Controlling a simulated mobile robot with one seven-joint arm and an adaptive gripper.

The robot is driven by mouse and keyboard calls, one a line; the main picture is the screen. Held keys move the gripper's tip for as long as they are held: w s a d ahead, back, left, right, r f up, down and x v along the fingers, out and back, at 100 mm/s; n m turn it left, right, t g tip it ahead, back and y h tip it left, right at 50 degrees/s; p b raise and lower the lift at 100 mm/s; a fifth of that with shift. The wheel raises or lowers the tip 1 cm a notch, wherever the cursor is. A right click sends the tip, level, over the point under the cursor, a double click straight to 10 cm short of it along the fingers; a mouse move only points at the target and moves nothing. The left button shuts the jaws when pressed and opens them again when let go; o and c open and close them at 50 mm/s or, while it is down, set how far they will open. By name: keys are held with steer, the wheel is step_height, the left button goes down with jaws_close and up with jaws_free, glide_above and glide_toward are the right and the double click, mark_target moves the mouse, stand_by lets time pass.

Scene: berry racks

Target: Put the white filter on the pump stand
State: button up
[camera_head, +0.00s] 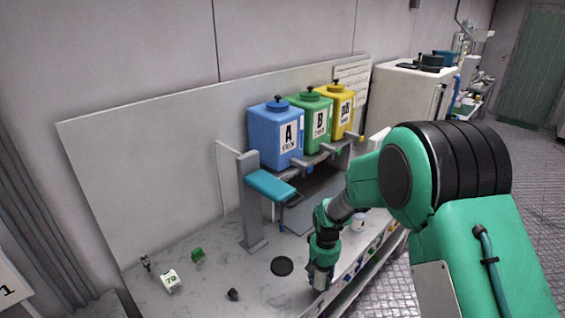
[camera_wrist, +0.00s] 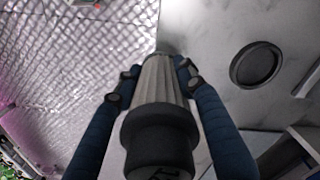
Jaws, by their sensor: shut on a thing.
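My gripper (camera_wrist: 156,76) is shut on a pale ribbed cylinder with a black cap, which looks like the white filter (camera_wrist: 157,92). One blue finger lies along each side of it. In the head view my gripper (camera_head: 320,278) is low over the front edge of the marbled table, and the filter is mostly hidden there. A round black disc (camera_head: 282,266) lies on the table left of my gripper; it also shows in the wrist view (camera_wrist: 256,65) as a dark ring. No part is clearly marked as the pump stand; a grey post (camera_head: 250,205) with a teal block (camera_head: 270,186) stands behind the disc.
Blue (camera_head: 274,140), green (camera_head: 316,118) and yellow (camera_head: 338,108) canisters sit on a raised grey rack. A small white block (camera_head: 170,281), a green piece (camera_head: 197,256) and a small dark piece (camera_head: 234,295) lie at the left. The table between them is mostly clear.

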steer(key=w+d+r+m, duration=0.1)
steer(key=w+d+r, duration=0.1)
steer(key=w+d, duration=0.5)
steer(key=shift+w+d+r, duration=0.25)
